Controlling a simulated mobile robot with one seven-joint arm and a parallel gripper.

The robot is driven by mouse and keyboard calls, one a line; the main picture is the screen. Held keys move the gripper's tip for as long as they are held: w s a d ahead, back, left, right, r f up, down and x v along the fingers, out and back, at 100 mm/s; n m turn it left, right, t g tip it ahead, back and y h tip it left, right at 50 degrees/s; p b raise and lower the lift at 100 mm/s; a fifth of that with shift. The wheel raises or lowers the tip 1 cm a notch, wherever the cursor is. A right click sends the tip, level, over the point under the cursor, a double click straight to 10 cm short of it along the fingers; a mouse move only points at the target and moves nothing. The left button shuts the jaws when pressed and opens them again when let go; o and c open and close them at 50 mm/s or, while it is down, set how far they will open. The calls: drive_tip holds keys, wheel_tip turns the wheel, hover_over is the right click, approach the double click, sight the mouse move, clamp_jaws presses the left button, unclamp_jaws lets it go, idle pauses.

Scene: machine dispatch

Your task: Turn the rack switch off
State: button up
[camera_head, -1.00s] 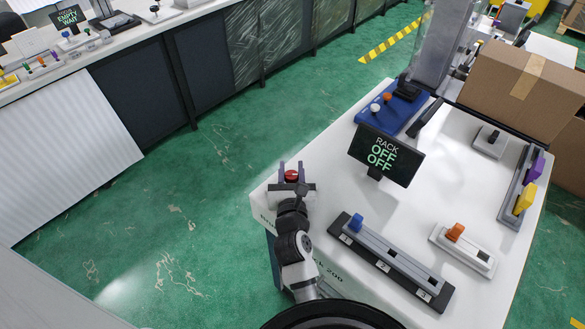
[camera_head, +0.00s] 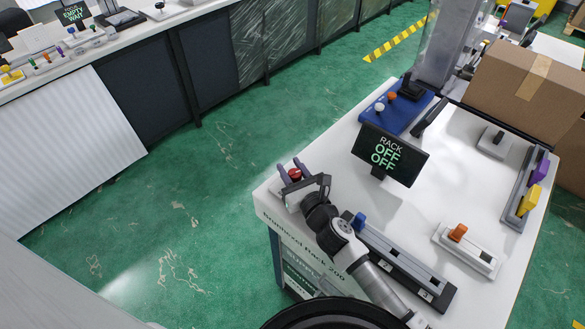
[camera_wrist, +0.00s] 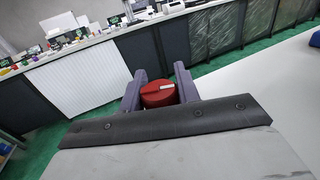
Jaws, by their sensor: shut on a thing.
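The rack's red rotary knob (camera_head: 295,174) is at the near left corner of the white rack top. In the wrist view the red knob (camera_wrist: 158,95) shows a short white mark on top and sits between my two purple-grey fingers. My gripper (camera_head: 289,172) is shut on it; the fingers also show in the wrist view (camera_wrist: 160,88). The knob's base is hidden by the gripper. The black rack display (camera_head: 390,155) reads "RACK OFF OFF" in green and white letters.
A rail with a blue slider (camera_head: 359,221) lies close to my arm. An orange-knobbed switch (camera_head: 458,233), a blue box with two knobs (camera_head: 396,106) and a cardboard box (camera_head: 525,88) are further right. Green floor is clear to the left.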

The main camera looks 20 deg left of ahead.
drive_tip(key=shift+s+a+f+n+g+y, duration=0.1)
drive_tip(key=shift+n+g+y, duration=0.6)
drive_tip(key=shift+g, duration=0.2)
drive_tip(key=o, duration=1)
drive_tip(key=b+v, duration=0.1)
drive_tip(key=v, duration=0.5)
drive_tip(key=shift+b+v, duration=0.35)
drive_tip(key=shift+v, duration=0.45)
